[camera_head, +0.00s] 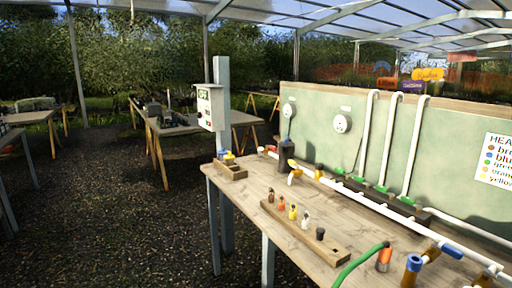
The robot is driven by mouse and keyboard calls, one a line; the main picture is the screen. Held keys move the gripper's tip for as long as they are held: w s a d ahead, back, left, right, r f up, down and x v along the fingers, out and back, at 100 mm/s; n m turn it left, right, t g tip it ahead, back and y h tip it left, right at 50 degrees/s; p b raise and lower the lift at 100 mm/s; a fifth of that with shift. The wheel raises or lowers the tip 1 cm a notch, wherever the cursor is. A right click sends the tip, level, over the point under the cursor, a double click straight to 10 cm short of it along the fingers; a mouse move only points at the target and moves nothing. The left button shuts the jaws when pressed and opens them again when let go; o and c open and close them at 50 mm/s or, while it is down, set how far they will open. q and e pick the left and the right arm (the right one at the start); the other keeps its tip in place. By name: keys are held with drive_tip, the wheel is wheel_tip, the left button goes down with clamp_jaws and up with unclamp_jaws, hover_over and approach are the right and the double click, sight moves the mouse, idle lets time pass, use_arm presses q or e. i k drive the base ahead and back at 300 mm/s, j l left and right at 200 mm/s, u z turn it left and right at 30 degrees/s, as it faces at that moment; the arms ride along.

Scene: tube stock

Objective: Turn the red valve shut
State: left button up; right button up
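A small red piece (268,149) shows at the far end of the white pipe (340,188) that runs along the table. It may be the red valve, but it is too small to tell its handle position. An orange-red fitting with a grey band (384,258) stands at the front right beside the green hose (362,262). A yellow part (292,165) sits on the pipe near its far end. Neither of my grippers is in view.
The wooden table (262,186) carries a block with several coloured plugs (300,228), a small wooden box (232,171) and a dark bottle (287,155). A green panel (400,135) stands behind. Dark gravel (110,215) lies open to the left.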

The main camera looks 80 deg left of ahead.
sight(273, 148)
drive_tip(key=u, duration=0.45)
drive_tip(key=j+u, duration=0.15)
drive_tip(key=u, duration=0.7)
drive_tip(key=j+u, duration=0.15)
drive_tip(key=u, duration=0.7)
